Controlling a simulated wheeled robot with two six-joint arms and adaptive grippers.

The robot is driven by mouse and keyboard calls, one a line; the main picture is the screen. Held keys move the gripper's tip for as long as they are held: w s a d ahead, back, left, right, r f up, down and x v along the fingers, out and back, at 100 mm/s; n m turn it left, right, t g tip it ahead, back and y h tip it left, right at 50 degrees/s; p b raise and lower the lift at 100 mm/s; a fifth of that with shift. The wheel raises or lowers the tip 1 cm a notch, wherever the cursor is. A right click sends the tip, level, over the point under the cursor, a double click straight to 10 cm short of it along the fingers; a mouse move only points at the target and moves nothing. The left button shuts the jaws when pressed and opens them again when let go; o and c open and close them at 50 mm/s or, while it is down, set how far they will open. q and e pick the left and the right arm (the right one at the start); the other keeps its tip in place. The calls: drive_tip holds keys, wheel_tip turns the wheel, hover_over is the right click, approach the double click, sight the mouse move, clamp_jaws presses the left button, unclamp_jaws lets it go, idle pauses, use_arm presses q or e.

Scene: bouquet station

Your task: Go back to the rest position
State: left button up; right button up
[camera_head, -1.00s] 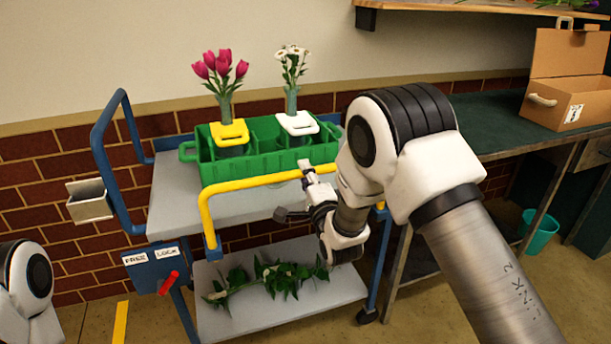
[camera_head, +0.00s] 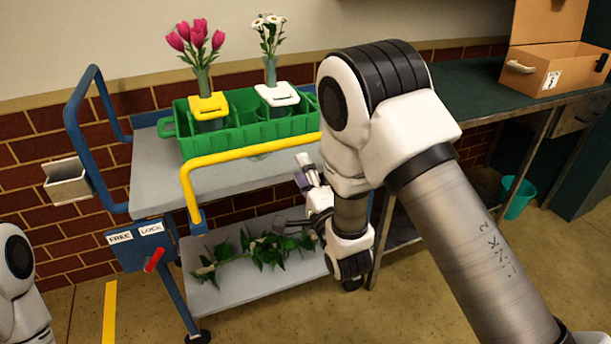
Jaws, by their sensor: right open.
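My right gripper (camera_head: 291,200) is open and empty, in front of the blue cart, just below the right end of its yellow bar (camera_head: 250,150). One finger points up near the bar and the other sits lower, over the bottom shelf. My right arm fills the right middle of the view. Of my left arm, only a white link shows at the lower left edge; my left gripper is out of view. A green crate (camera_head: 172,128) stands on the cart's top shelf, holding pink tulips (camera_head: 196,38) with a yellow-handled carrier and white flowers (camera_head: 269,30) with a white-handled carrier.
Leafy stems (camera_head: 262,250) lie on the bottom shelf (camera_head: 215,300). A red lever (camera_head: 155,260) sits under FREE and LOCK labels. A dark green workbench (camera_head: 480,95) with a cardboard box (camera_head: 535,80) stands at right, a teal bin (camera_head: 519,199) below it.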

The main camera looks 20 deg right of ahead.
drive_tip(key=shift+v, duration=0.9)
